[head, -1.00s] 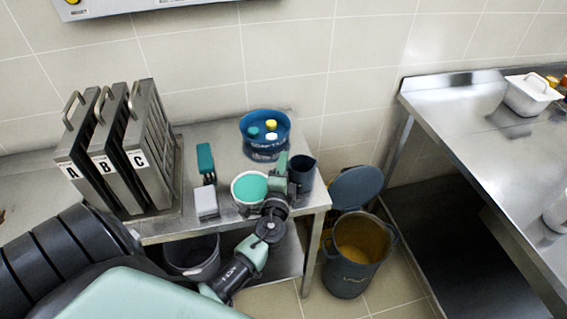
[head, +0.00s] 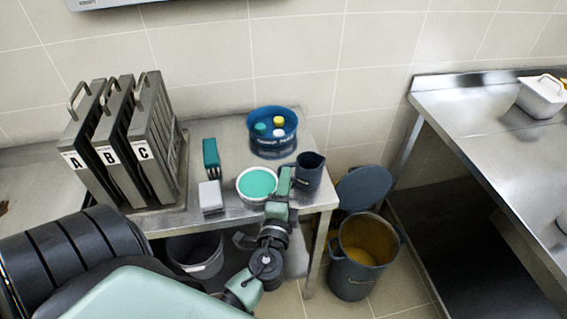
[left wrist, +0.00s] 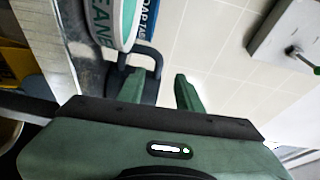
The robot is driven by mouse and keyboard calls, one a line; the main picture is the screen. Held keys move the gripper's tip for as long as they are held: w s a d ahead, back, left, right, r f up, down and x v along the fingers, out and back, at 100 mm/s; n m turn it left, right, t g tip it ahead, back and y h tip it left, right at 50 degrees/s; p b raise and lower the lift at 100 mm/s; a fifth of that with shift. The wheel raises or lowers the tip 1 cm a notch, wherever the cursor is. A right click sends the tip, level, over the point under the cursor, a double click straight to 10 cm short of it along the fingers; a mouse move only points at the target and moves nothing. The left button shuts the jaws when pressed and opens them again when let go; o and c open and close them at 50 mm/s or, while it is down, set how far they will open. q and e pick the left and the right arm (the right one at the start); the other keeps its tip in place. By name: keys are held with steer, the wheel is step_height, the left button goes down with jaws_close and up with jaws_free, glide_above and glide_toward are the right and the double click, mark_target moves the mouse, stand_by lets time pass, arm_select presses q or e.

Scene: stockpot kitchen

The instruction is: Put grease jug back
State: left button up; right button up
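The dark blue jug (head: 310,172) stands upright on the steel table near its right front corner, beside a white tub with a green top (head: 257,185). My left gripper (head: 284,172) is in front of the table edge, between the tub and the jug and just left of the jug. In the left wrist view its two green fingers (left wrist: 159,90) are apart with nothing clamped between them. The dark jug (left wrist: 150,84) shows just beyond the fingers, partly behind the left one. My right gripper is in neither view.
A blue tub with coloured lids (head: 272,145) stands behind. An open bin (head: 362,250) with yellowish contents stands on the floor at right, a grey bucket (head: 195,255) under the table.

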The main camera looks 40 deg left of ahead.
arm_select(q)
steer(key=shift+b+v, duration=0.35)
steer(key=shift+v, duration=1.3)
